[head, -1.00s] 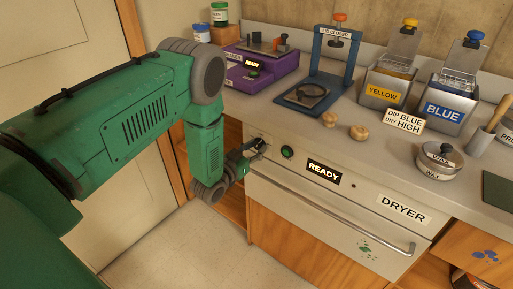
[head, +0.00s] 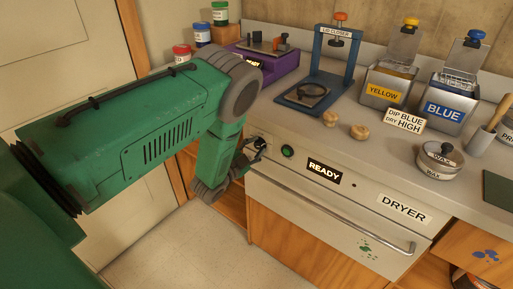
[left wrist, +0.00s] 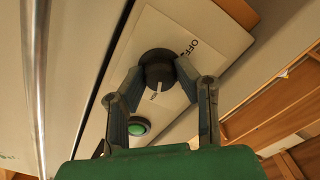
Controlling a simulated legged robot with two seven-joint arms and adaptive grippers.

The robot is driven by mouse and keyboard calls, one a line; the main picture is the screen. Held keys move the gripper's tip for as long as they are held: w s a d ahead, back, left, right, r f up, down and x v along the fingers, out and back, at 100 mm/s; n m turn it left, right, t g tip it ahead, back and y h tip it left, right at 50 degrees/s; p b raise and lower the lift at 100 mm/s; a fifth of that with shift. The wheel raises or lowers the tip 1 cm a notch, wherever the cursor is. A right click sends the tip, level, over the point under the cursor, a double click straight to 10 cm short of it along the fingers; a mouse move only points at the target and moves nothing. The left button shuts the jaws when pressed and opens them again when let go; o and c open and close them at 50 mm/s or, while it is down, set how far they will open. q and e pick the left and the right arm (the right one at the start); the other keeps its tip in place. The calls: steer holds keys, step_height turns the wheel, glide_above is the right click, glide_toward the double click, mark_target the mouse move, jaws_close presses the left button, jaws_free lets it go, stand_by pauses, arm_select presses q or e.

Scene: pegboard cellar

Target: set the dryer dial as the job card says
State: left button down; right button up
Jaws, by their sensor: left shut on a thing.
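The dryer (head: 342,200) is a pale front panel under the counter, with a READY display and a green button (head: 288,151). In the left wrist view its dark round dial (left wrist: 158,68) has a white pointer line aimed toward the picture's bottom, away from the OFF label (left wrist: 189,48) at the upper right. My left gripper (head: 257,147) is shut on the dial; in the wrist view its fingers (left wrist: 157,76) sit on both sides of it. Other setting marks are hidden or unreadable. The job card (head: 403,121) reads DIP BLUE DRY HIGH. My right gripper is out of view.
Two tan knobs (head: 359,132) stand on the counter above the dryer. A blue lid closer (head: 318,90), yellow tank (head: 386,93), blue tank (head: 443,108) and wax pot (head: 440,160) stand farther along. The oven-style handle (head: 330,214) runs below the dial.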

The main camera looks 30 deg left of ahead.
arm_select(q)
steer(key=shift+s+f+m, duration=0.15)
steer(key=shift+f+m, duration=0.1)
steer(key=shift+m, duration=0.15)
steer(key=c, duration=1.4)
jaws_free()
steer(key=shift+o, duration=0.9)
steer(key=shift+r, duration=0.1)
steer(key=s, duration=1.1)
steer(key=shift+s+a, duration=0.35)
steer(key=shift+a, duration=0.1)
